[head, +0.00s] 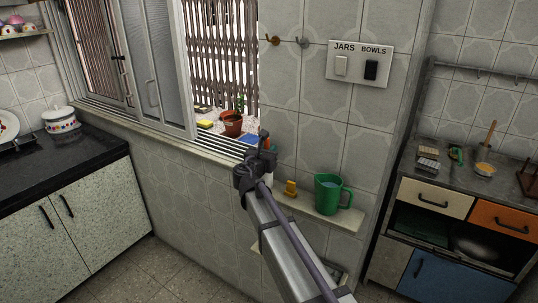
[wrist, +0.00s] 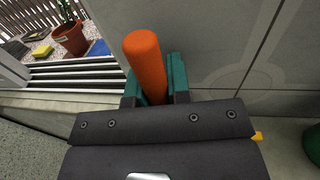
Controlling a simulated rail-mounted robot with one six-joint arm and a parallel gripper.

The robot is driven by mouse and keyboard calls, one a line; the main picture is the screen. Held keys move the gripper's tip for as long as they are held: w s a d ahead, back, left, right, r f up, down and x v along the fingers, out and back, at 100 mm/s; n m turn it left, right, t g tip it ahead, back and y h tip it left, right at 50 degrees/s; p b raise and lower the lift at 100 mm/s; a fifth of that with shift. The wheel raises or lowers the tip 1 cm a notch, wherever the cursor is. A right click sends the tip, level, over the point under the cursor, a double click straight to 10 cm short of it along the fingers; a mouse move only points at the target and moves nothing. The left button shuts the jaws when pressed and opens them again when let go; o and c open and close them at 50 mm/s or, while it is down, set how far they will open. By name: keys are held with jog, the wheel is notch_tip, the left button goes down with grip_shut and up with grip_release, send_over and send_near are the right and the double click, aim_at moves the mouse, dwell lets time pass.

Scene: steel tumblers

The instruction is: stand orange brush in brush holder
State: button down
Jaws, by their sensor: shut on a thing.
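My gripper (head: 264,150) is in front of the tiled wall, beside the right end of the window sill. In the wrist view its teal fingers (wrist: 156,84) are shut on the orange brush (wrist: 145,58), a thick orange cylinder that points up and away from the jaws. Only a bit of the orange brush (head: 265,137) shows in the head view; its lower part is hidden. A small yellow stand (head: 291,188) is on the wall ledge, below and right of my gripper; I cannot tell for sure whether it is the brush holder.
A green mug (head: 328,193) stands on the ledge (head: 318,214), right of the yellow stand. On the sill side are a potted plant (head: 232,124), a yellow sponge (head: 205,124) and a blue item (head: 249,139).

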jog(key=shift+f, duration=0.25)
jog(key=c, duration=1.1)
grip_release()
jog(key=shift+r, duration=0.1)
jog(key=v, duration=1.2)
jog(key=shift+r, duration=0.15)
